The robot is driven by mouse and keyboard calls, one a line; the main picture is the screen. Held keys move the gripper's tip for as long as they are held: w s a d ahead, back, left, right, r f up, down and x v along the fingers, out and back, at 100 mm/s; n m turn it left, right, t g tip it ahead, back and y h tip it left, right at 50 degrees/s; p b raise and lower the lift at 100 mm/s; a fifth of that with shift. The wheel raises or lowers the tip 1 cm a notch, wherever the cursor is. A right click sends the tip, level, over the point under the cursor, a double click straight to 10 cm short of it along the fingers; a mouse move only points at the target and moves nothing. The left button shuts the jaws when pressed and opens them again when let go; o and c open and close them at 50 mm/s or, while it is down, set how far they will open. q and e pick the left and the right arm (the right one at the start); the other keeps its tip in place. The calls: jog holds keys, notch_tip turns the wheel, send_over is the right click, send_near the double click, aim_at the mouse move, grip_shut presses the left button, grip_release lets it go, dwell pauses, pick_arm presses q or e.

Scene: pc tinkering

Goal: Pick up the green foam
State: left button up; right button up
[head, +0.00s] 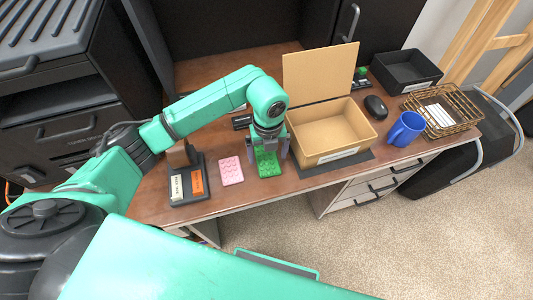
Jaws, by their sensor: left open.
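The green foam (268,168) is a small textured block lying on the brown desk, left of the open tan box. My left gripper (268,154) is right over the green foam, pointing down, with its fingers apart on either side of the foam's far part. The gripper hides the far end of the foam. I cannot tell whether the fingers touch it. My right gripper is not in view.
A pink foam (230,171) lies just left of the green one. A tan box (328,134) with a raised lid stands to the right. A dark holder (190,197) stands left.

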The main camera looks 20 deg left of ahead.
aim_at(268, 163)
pick_arm(q)
jog(key=shift+f, duration=1.1)
jog(key=c, duration=1.2)
